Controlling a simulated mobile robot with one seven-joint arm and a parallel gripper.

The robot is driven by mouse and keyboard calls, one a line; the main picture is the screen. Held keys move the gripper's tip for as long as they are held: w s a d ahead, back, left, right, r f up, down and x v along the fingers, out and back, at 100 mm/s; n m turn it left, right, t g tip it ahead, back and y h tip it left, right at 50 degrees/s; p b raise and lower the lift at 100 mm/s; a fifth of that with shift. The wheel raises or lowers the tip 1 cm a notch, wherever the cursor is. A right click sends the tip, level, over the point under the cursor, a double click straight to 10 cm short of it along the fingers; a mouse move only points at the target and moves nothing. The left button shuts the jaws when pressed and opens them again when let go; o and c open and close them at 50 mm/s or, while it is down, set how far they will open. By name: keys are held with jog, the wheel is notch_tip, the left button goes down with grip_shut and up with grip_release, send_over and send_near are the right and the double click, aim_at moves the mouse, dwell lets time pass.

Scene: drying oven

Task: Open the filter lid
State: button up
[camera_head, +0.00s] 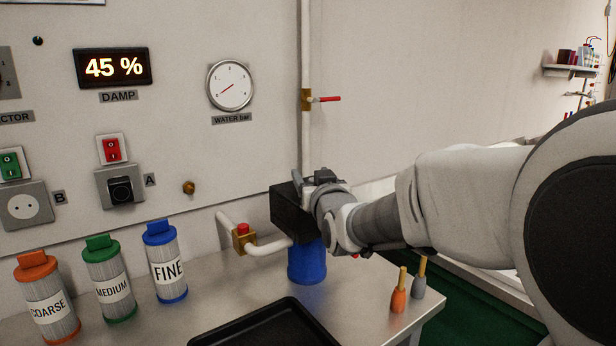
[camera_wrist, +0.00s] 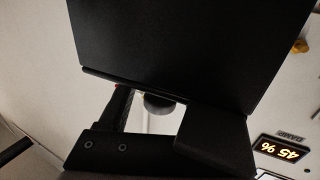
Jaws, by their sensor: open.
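The filter housing (camera_head: 307,264) shows as a blue bowl under my arm, at the bench's back edge in the head view. Its upper part and lid are hidden behind my gripper (camera_head: 291,213), the dark block at the end of my arm just above the blue bowl. My gripper is open. In the wrist view, dark gripper parts fill much of the picture, with a small rounded dark thing (camera_wrist: 158,104) in the gap between them; I cannot tell whether it is part of the lid. Whether a finger touches the lid cannot be told.
A vertical pipe with a red-handled valve (camera_head: 322,99) rises behind my gripper. A brass valve with a red knob (camera_head: 244,238) sits left of the bowl. Orange, green and blue filter cartridges (camera_head: 165,265) stand left. A black tray (camera_head: 262,326) lies in front; two small handled tools (camera_head: 399,292) stand right.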

jog(key=shift+c, duration=0.3)
grip_shut()
dwell(1.1)
